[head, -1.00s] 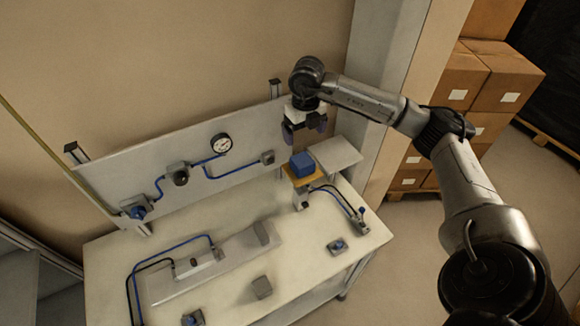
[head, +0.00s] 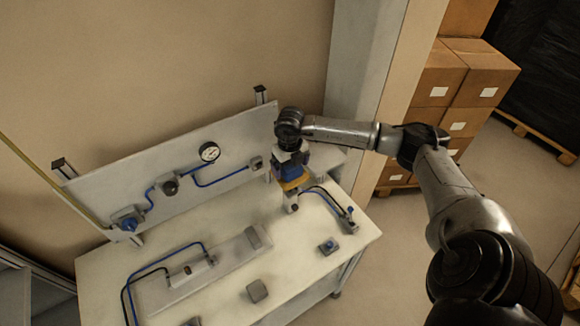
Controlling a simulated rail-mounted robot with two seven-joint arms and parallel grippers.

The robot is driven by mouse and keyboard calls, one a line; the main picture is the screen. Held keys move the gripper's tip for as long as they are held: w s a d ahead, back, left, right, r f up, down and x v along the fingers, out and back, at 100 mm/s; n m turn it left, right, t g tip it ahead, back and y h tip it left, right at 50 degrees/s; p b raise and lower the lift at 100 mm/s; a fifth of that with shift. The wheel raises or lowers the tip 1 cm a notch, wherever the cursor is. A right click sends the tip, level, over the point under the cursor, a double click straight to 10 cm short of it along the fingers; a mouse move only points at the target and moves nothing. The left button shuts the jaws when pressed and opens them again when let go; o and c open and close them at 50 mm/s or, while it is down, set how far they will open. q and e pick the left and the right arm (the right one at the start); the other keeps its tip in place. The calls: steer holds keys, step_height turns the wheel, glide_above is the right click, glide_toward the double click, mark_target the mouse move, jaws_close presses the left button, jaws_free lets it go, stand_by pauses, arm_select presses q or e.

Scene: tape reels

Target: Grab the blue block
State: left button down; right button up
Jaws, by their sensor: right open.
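The blue block (head: 291,173) sits on a small orange-yellow plate (head: 296,185) on a raised stand at the back right of the white table (head: 235,283). My right gripper (head: 291,163) is directly over the block and is open. Its fingers come down at the block and partly hide it. I cannot tell whether they touch it. My left gripper is not in view.
An upright panel (head: 110,193) with a gauge (head: 209,152) and blue tubes stands behind the table. Grey blocks, including one at the front (head: 257,291), and a blue-topped fitting (head: 328,246) lie on the table. Stacked cartons (head: 440,80) stand at the right.

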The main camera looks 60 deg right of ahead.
steer(key=shift+f, duration=0.35)
steer(key=c, duration=1.1)
steer(key=shift+r, duration=0.1)
